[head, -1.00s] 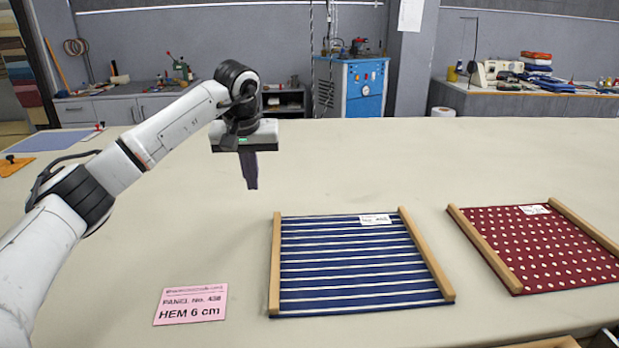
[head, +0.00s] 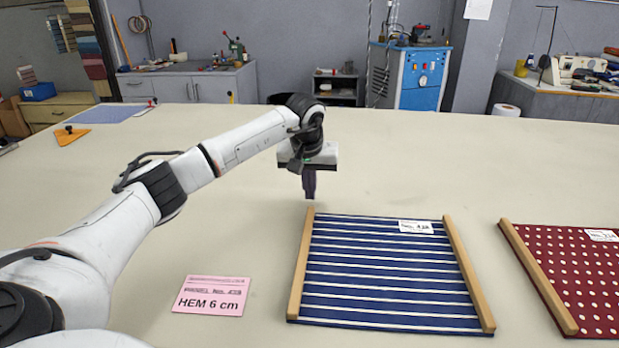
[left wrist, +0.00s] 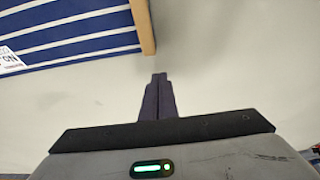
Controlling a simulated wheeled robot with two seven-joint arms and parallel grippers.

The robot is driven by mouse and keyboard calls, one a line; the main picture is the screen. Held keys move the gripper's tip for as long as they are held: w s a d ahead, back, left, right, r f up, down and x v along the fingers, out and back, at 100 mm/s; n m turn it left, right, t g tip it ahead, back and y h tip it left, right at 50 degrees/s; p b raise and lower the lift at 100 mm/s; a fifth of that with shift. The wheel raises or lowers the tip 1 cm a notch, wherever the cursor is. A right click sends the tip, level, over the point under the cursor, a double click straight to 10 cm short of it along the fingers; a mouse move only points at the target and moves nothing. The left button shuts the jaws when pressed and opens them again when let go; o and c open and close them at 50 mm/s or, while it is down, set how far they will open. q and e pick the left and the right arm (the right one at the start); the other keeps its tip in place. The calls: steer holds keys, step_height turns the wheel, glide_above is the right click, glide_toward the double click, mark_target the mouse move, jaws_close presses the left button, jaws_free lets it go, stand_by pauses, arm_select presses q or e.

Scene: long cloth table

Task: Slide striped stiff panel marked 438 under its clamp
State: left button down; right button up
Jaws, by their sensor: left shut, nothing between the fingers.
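The blue panel with white stripes (head: 385,285) lies flat on the table, with a wooden bar along its left (head: 301,265) and right (head: 468,275) sides. Its white label (head: 416,227) is near the far edge; its number is too small to read surely. My left gripper (head: 309,197) is shut and empty, pointing down just beyond the panel's far left corner. In the left wrist view its closed fingers (left wrist: 159,78) are apart from the panel (left wrist: 65,35) and the wooden bar's end (left wrist: 144,28). I cannot make out a clamp. My right gripper is not in view.
A pink card (head: 212,296) reading "HEM 6 cm" lies left of the panel. A red dotted panel (head: 590,280) with a wooden bar lies to the right. An orange piece (head: 70,136) and a bluish sheet (head: 112,112) lie far left. The table beyond the panels is clear.

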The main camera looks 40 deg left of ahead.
mark_target(305, 226)
arm_select(q)
steer(key=shift+s+d, duration=0.45)
steer(key=shift+s, duration=0.15)
steer(key=shift+s+d, duration=0.4)
steer(key=shift+s, duration=0.2)
steer(key=s+d, duration=0.1)
steer(key=s, duration=0.1)
steer(key=s+d+p, duration=0.1)
steer(key=s+d, duration=0.3)
steer(key=shift+s+r, duration=0.1)
steer(key=shift+s, duration=0.15)
steer(key=shift+w, duration=0.1)
